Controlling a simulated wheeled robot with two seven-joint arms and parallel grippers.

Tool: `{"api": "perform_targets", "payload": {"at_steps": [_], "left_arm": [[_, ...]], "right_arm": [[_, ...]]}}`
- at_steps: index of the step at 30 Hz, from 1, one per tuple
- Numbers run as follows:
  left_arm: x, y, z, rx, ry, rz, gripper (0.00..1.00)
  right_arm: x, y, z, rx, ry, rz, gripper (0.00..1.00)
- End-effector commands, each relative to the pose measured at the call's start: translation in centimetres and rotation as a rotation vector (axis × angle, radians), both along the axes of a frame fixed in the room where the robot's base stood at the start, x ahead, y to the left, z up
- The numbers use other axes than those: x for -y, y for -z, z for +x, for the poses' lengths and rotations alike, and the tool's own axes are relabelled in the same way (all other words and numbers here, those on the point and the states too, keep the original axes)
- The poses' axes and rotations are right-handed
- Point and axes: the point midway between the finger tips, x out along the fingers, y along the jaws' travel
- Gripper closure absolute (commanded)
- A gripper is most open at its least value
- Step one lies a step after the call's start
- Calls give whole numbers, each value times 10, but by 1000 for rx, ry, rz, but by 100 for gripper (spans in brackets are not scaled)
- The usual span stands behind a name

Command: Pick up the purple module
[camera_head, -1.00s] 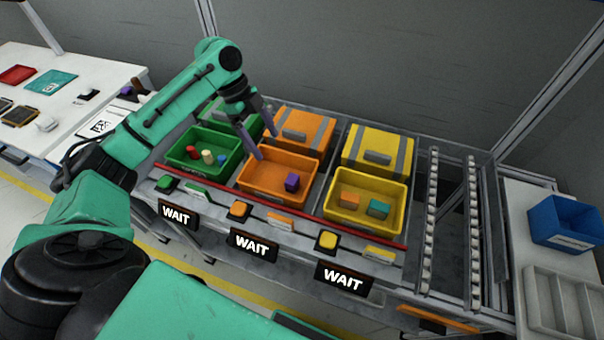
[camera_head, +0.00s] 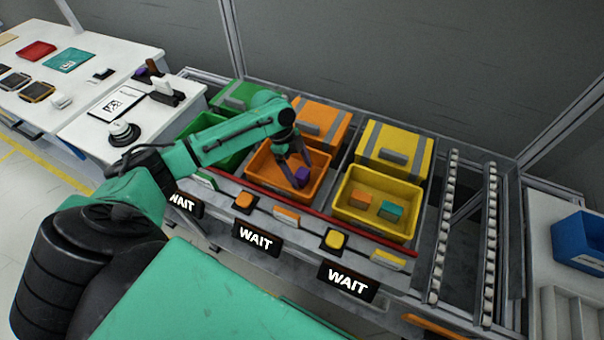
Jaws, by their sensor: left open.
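The purple module (camera_head: 302,176) is a small purple block inside the open orange bin (camera_head: 262,181), toward its right side. My left gripper (camera_head: 296,172) reaches down into the orange bin from above. Its jaws are open, with the fingers at the purple module. I cannot tell whether they touch it. My left arm covers part of the green bin and the rear left of the orange bin. My right gripper is not in view.
The yellow bin (camera_head: 405,231) to the right holds an orange block (camera_head: 361,198) and a teal block (camera_head: 391,209). The green bin (camera_head: 226,159) is partly hidden. Lidded boxes stand behind the bins. A red rail (camera_head: 352,230) runs along the front. A blue bin (camera_head: 580,240) is far right.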

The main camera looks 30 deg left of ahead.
Motion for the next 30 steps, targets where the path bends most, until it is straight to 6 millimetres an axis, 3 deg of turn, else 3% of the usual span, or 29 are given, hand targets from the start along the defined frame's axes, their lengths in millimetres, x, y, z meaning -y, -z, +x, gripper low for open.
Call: {"api": "perform_targets", "payload": {"at_steps": [4, 9, 11, 16, 17, 25, 30], "left_arm": [[6, 16, 0, -1, 1, 1, 10], [6, 17, 0, 0, 1, 2, 10], [6, 17, 0, 0, 1, 2, 29], [6, 17, 0, 1, 1, 2, 94], [6, 17, 0, 1, 1, 2, 100], [6, 14, 1, 2, 0, 1, 100], [6, -4, 1, 5, 1, 2, 100]], "right_arm": [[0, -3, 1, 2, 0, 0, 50], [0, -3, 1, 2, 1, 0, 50], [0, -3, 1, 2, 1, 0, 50], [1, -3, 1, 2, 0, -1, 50], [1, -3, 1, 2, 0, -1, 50], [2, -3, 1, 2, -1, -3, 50], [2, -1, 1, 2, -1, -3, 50]]}}
